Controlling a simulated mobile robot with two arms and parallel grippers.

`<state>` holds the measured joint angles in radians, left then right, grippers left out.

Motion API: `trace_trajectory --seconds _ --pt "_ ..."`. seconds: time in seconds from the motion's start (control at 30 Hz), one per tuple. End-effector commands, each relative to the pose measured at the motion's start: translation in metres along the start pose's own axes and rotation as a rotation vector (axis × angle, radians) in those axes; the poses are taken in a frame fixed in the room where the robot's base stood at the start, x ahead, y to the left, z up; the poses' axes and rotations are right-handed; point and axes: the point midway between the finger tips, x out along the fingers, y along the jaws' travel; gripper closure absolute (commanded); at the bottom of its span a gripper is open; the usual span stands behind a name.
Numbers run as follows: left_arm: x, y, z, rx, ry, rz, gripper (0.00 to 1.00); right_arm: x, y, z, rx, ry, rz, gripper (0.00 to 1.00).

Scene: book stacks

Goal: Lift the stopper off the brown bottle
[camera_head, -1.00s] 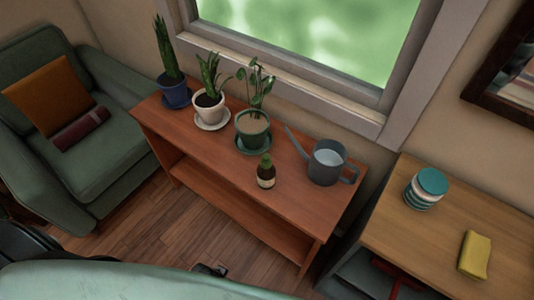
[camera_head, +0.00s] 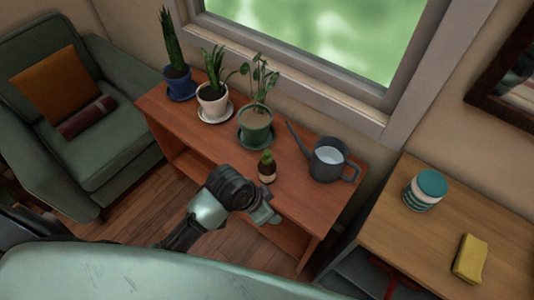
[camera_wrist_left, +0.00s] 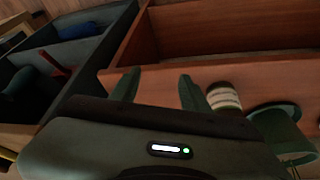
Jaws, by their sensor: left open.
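The brown bottle (camera_head: 267,177) stands upright on the reddish wooden table, in front of the green plant pot. Its green stopper (camera_head: 266,158) sits in its top. In the left wrist view the bottle (camera_wrist_left: 224,98) shows its pale label just right of the fingers, and its stopper cannot be made out. My left gripper (camera_head: 267,214) is at the table's front edge, in front of the bottle and apart from it. In the left wrist view its two fingers (camera_wrist_left: 159,84) are spread with nothing between them. My right gripper is not in view.
The green pot (camera_head: 255,127) stands behind the bottle. The grey watering can (camera_head: 327,160) is to its right, its spout pointing left. A white pot (camera_head: 212,105) and a blue pot (camera_head: 180,88) stand further left. The table front left of the bottle is clear.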

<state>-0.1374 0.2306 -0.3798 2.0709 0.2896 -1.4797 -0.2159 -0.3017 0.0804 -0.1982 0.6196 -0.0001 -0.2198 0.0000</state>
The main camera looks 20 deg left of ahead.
Motion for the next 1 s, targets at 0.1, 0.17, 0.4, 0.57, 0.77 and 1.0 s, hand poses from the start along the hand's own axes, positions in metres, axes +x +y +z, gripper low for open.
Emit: trace_trajectory --seconds 0.1,0.17,0.4,0.57,0.77,1.0 --pt "-0.003 0.0 -0.032 0.152 0.009 0.036 0.54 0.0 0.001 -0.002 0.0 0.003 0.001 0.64" --pt "-0.005 0.0 -0.047 0.239 0.005 0.055 0.54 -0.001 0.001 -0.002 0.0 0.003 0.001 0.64" --pt "-0.03 -0.028 -0.102 0.701 -0.101 0.117 0.54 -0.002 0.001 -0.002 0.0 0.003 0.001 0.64" --pt "-0.065 -0.074 -0.119 0.935 -0.237 0.141 0.54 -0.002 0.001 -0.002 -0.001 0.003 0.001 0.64" --pt "-0.103 -0.116 -0.126 1.054 -0.348 0.169 0.54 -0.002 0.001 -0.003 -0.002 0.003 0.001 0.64" --pt "-0.1 -0.126 -0.121 1.078 -0.375 0.183 0.54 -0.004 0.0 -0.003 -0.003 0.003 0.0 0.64"
